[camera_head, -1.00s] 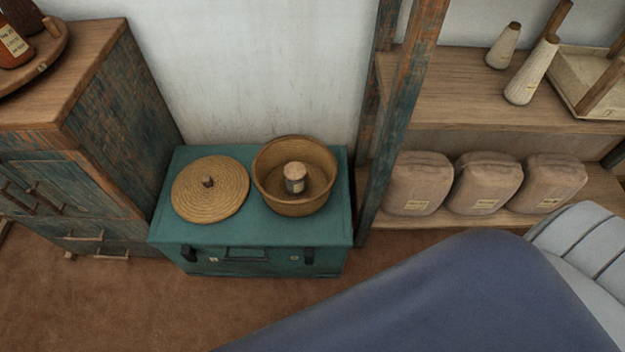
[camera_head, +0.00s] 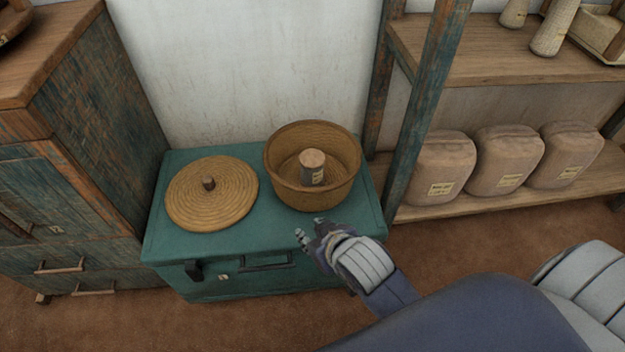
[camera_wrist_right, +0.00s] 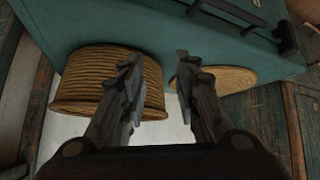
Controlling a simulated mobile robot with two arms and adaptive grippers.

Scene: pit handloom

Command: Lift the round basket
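The round basket (camera_head: 312,187) is a woven, open bowl on the right part of a teal chest (camera_head: 225,240). A small jar (camera_head: 312,168) with a pale top stands inside it. Its woven lid (camera_head: 212,194) with a dark knob lies on the chest to its left. My right gripper (camera_head: 310,229) is at the chest's front edge, just in front of and below the basket, apart from it. In the right wrist view its two fingers (camera_wrist_right: 157,85) are spread with nothing between them; the basket (camera_wrist_right: 105,80) and the lid (camera_wrist_right: 228,78) show beyond them. My left gripper is out of view.
A worn wooden cabinet (camera_head: 105,125) stands close on the left. A shelf post (camera_head: 425,115) rises just right of the chest. Several wrapped bundles (camera_head: 508,160) sit on the lower shelf. A wall is behind the chest.

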